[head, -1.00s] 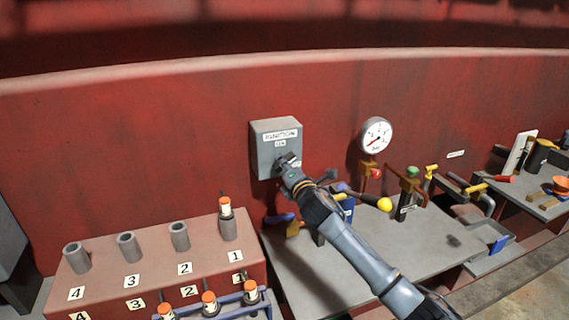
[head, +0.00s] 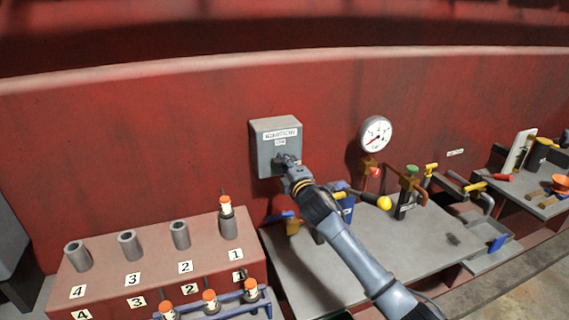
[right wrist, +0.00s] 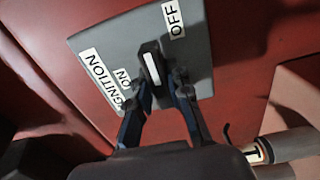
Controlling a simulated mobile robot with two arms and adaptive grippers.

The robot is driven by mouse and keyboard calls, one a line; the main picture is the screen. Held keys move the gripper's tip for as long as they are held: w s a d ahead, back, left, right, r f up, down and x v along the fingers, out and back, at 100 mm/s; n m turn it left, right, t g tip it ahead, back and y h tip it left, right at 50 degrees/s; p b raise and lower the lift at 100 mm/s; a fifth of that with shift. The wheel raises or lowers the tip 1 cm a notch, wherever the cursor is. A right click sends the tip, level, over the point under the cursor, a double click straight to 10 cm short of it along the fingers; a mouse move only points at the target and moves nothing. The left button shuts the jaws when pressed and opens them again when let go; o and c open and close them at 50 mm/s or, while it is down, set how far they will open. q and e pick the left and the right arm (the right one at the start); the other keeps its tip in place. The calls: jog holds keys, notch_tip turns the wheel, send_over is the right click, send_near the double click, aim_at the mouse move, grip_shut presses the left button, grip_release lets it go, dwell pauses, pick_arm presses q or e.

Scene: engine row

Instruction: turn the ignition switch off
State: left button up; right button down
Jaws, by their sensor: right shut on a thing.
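The grey ignition box (head: 288,132) is on the red wall, with an IGNITION label and an ON label below it. The right wrist view shows the box (right wrist: 195,62) close up, with ON left of the switch and OFF at the upper right. The dark switch knob (right wrist: 151,66) has a white line running nearly up and down in that picture. My right gripper (head: 283,160) is at the box front. Its two fingers (right wrist: 163,90) are shut on the knob, one on each side. The gripper hides the knob in the head view. My left gripper is not in view.
A pressure gauge (head: 377,132) and a red knob are to the right on the wall. A grey bench (head: 310,271) with valves and a yellow-ended lever (head: 384,203) lies under my right arm. A numbered red block (head: 110,276) with tubes stands at the lower left.

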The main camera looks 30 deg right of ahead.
dwell(0.3)
jog(key=c, duration=1.2)
grip_release()
jog(key=v, duration=1.2)
jog(key=shift+f, duration=0.1)
